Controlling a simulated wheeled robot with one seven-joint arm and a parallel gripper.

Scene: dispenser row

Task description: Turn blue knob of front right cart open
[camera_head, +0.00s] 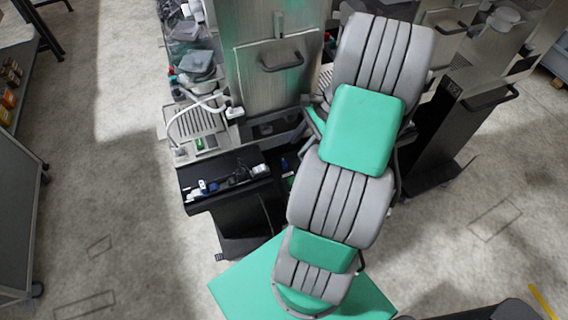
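Several dispenser carts stand in the head view. A metal cart with a handled front panel (272,75) is behind my grey and green arm, at the top centre. A dark cart (455,130) stands to the right of my arm, partly hidden by it. Small blue parts show on a black tray (205,187) left of my arm, and one blue part (284,163) shows beside the arm. I cannot tell whether either is the blue knob. My gripper is not visible; my arm's far end runs toward the top of the picture.
A drip tray with a white curved hose (190,115) stands behind the black tray. A shelf (15,95) with small boxes and a grey panel (15,215) line the left edge. Floor (120,215) is clear at left and at lower right (450,240).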

